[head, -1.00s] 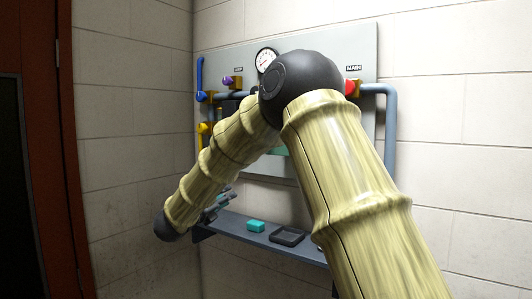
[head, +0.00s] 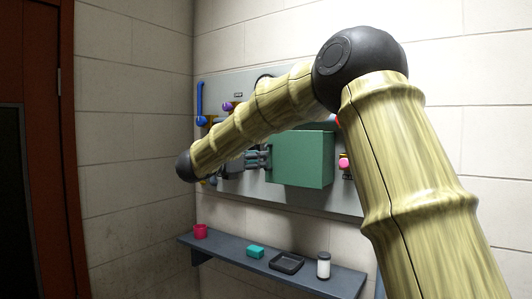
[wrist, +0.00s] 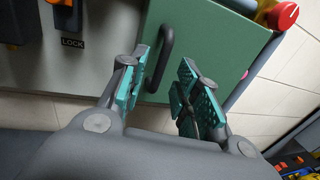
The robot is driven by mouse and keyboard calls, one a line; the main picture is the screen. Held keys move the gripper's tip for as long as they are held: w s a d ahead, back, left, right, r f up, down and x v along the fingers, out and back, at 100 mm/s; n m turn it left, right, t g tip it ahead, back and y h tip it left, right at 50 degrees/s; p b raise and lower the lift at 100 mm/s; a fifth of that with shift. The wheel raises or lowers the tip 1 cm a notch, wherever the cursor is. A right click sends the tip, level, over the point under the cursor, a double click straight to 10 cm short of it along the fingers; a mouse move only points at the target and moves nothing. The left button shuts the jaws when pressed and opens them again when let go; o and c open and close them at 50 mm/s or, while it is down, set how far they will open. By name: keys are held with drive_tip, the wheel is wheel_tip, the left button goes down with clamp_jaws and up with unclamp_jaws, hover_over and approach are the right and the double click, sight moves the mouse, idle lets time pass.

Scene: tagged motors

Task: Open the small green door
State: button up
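The small green door (head: 302,160) is on the grey wall panel and looks shut. In the wrist view, the green door (wrist: 212,40) fills the upper middle, with a dark curved handle (wrist: 165,58) near its left edge. My gripper (head: 262,157) is at the door's left side in the head view. In the wrist view, my gripper (wrist: 160,75) is open, with one teal-padded finger on each side of the handle's lower part. I cannot tell whether either finger touches the handle. The handle is hidden in the head view.
A LOCK label (wrist: 72,43) is left of the door. A pink knob (head: 344,163) is to its right.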

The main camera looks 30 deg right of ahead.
sight(289, 159)
drive_tip(key=shift+w+d+p, duration=0.2)
drive_tip(key=shift+d+p, duration=0.25)
drive_tip(key=shift+d, duration=0.55)
drive_tip(key=shift+w+d+p, duration=0.2)
drive_tip(key=shift+d+p, duration=0.2)
drive_tip(key=shift+d, duration=0.55)
clamp_jaws()
